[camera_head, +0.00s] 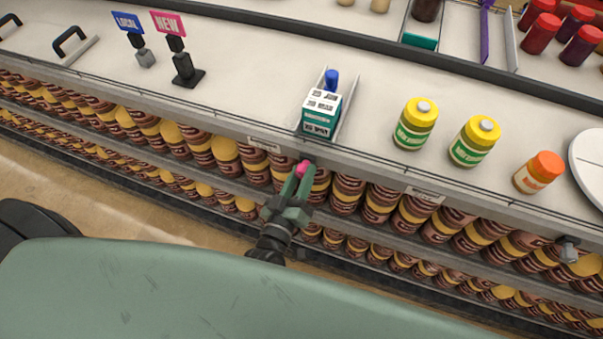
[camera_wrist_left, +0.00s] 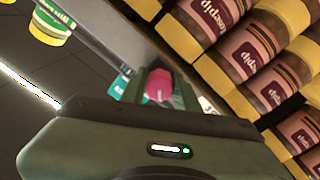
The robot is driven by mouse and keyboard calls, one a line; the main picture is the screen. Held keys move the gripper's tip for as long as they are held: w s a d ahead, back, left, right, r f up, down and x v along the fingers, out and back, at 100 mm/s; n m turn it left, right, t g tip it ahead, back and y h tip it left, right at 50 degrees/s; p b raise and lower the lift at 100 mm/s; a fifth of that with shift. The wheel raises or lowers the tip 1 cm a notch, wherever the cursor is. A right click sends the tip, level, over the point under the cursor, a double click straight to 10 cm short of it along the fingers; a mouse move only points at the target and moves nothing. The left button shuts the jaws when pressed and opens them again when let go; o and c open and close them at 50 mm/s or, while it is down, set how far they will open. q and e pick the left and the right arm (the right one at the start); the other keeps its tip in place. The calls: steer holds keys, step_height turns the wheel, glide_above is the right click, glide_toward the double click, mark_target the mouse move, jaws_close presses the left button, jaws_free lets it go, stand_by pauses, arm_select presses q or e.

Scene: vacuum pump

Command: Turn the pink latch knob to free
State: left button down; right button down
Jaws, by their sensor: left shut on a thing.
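The pink latch knob (camera_head: 301,168) sits at the front edge of the shelf, just below a small teal and white carton (camera_head: 321,113). My left gripper (camera_head: 298,180) reaches up to it from below, and its green fingers are shut on the knob. In the left wrist view the round pink knob (camera_wrist_left: 159,85) shows beyond the gripper body, with a pale mark on its face. The gripper body hides the lower part of the view. My right gripper is not in view.
On the shelf top (camera_head: 240,85) stand two yellow bottles (camera_head: 416,124) and an orange-capped jar (camera_head: 539,173) to the right. Sign stands (camera_head: 182,62) are at the left. Packed brown jars (camera_head: 200,145) fill the shelves below, close to the gripper.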

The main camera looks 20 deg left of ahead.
arm_select(q)
steer(key=n, duration=0.4)
steer(key=shift+n+b, duration=0.3)
steer(key=shift+r+n+b, duration=0.1)
steer(key=shift+n+b, duration=0.25)
steer(key=shift+n, duration=1.65)
steer(key=c, duration=1.1)
jaws_free()
steer(key=shift+o, duration=0.2)
steer(key=shift+s, duration=0.1)
